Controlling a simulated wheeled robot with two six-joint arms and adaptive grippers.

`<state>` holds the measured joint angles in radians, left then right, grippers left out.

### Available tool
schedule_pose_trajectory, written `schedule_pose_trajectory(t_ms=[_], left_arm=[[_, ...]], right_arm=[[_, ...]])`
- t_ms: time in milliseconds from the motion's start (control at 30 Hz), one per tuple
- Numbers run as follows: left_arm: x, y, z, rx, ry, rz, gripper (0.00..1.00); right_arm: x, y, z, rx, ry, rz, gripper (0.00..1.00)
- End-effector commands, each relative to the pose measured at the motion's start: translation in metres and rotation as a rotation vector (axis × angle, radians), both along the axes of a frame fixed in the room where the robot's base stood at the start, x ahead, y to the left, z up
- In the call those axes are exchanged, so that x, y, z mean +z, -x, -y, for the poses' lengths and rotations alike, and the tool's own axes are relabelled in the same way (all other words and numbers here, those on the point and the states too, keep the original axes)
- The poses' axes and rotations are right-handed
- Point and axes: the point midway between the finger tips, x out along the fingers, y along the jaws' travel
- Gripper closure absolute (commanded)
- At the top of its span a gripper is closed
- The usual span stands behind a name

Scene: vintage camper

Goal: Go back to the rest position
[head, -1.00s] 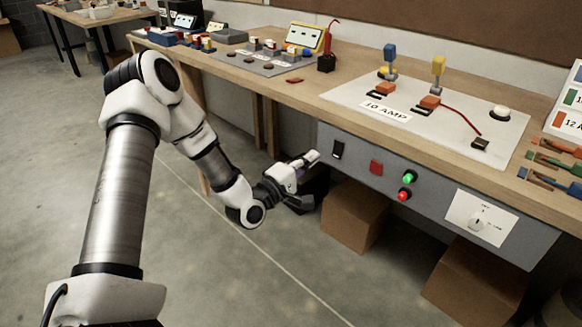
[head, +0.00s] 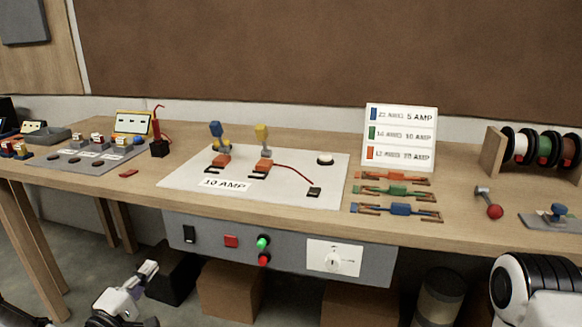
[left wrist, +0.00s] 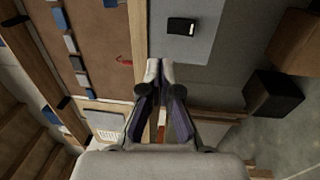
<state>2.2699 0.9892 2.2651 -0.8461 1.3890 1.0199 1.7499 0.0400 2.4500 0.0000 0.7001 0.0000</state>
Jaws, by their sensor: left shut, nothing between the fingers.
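My left gripper (head: 150,268) is in the lower left of the head view, below and left of the grey control panel (head: 290,250) on the bench's front. It is shut and empty, apart from the panel and the bench. In the left wrist view, the two fingers of the left gripper (left wrist: 160,68) are together, with nothing between them. The grey panel (left wrist: 205,25) with its black switch (left wrist: 181,26) lies beyond them. My right gripper is out of view; only a white and black link of my arm shows at the bottom right.
The wooden bench (head: 455,220) crosses the head view. It holds a white fuse board (head: 300,190), jumper leads (head: 400,209), a label sign (head: 400,138) and a spool rack (head: 492,150). Cardboard boxes (head: 230,290) and a black bin (head: 172,272) stand below. Floor shows at the lower left.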

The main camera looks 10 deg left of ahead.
Motion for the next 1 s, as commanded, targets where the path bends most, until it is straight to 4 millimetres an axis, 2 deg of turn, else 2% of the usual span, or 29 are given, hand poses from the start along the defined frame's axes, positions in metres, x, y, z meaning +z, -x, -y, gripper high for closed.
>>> schedule_pose_trajectory(t_ms=[67, 167, 200, 267, 300, 367, 400, 500, 600, 700, 800, 867, 900, 1000], left_arm=[[-0.020, 0.001, 0.017, -0.047, -0.037, -0.054, 1.00], [-0.062, 0.007, 0.064, -0.165, -0.114, -0.177, 1.00], [-0.087, 0.014, 0.085, -0.214, -0.148, -0.259, 1.00], [-0.128, 0.031, 0.114, -0.281, -0.227, -0.396, 1.00], [-0.155, 0.046, 0.130, -0.326, -0.293, -0.487, 1.00], [-0.191, 0.071, 0.149, -0.392, -0.405, -0.614, 1.00], [-0.213, 0.090, 0.159, -0.437, -0.481, -0.692, 1.00], [-0.254, 0.138, 0.173, -0.551, -0.669, -0.860, 1.00], [-0.283, 0.186, 0.176, -0.674, -0.856, -1.005, 1.00], [-0.298, 0.233, 0.169, -0.815, -1.052, -1.143, 1.00], [-0.299, 0.268, 0.149, -0.950, -1.199, -1.260, 1.00], [-0.299, 0.280, 0.145, -1.061, -1.275, -1.265, 1.00], [-0.277, 0.280, 0.145, -1.085, -1.299, -1.243, 1.00], [-0.241, 0.279, 0.146, -1.079, -1.295, -1.243, 1.00]], right_arm=[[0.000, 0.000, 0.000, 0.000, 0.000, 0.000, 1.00], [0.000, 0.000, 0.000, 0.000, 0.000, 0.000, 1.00], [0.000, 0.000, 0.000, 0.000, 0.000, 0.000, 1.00], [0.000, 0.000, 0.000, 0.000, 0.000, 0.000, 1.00], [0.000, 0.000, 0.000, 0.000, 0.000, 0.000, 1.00], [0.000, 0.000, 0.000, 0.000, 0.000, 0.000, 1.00], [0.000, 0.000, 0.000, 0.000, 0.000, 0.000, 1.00], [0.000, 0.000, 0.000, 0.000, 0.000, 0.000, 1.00], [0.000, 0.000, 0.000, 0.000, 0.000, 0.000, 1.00], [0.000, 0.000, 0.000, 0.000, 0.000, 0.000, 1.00], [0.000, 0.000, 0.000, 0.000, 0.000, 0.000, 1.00], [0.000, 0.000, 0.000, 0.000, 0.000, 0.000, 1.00], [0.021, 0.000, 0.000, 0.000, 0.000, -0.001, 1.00], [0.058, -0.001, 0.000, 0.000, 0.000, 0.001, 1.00]])
